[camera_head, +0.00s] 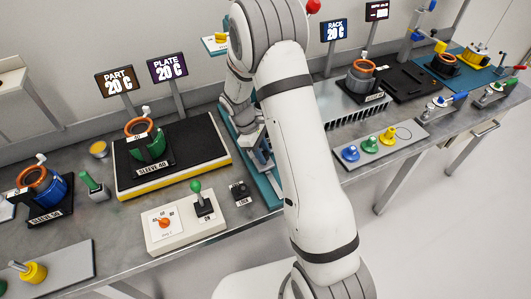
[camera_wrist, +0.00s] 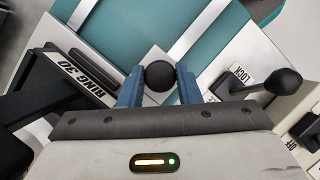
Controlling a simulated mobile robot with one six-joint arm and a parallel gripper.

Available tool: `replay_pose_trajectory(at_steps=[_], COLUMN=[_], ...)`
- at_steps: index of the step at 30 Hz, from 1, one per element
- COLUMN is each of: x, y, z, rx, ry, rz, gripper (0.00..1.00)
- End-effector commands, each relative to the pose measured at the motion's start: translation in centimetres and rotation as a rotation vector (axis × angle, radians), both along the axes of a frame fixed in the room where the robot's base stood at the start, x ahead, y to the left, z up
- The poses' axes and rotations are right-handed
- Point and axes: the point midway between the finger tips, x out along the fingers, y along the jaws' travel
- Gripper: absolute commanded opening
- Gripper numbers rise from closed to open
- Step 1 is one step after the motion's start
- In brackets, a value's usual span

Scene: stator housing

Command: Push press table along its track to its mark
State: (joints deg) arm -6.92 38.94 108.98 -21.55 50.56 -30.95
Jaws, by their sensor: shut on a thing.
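My gripper (camera_wrist: 159,82) is shut on a round black knob (camera_wrist: 159,73), with one blue finger on each side of it. In the head view my gripper (camera_head: 258,151) is low over a long teal track (camera_head: 268,191), partly hidden by my arm. In the wrist view a teal surface with pale strips (camera_wrist: 205,36) lies beyond the knob. I cannot clearly make out the press table or its mark; my arm hides much of that area.
A black part labelled RING 30 (camera_wrist: 88,78) is close left of my gripper in the wrist view. A LOCK lever (camera_wrist: 285,82) is close on the right. A hot plate (camera_head: 205,135) with a sleeve and a control box (camera_head: 178,229) stand left of the track.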

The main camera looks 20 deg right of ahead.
Motion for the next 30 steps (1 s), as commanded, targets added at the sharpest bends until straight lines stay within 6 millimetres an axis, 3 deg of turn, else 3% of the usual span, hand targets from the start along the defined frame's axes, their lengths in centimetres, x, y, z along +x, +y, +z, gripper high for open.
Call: replay_pose_trajectory(at_steps=[6, 7, 15, 23, 30], x=[0.8, 0.8, 0.6, 0.6, 1.5], y=[0.1, 0.1, 0.0, 0.0, 1.2], z=[0.2, 0.3, 0.2, 0.4, 3.5], rx=[0.006, 0.007, 0.006, 0.004, 0.005], ry=[-0.024, -0.025, -0.019, -0.016, -0.022], rz=[0.002, 0.002, -0.001, -0.002, -0.001], gripper=[0.00, 0.31, 0.52, 0.52, 0.52])
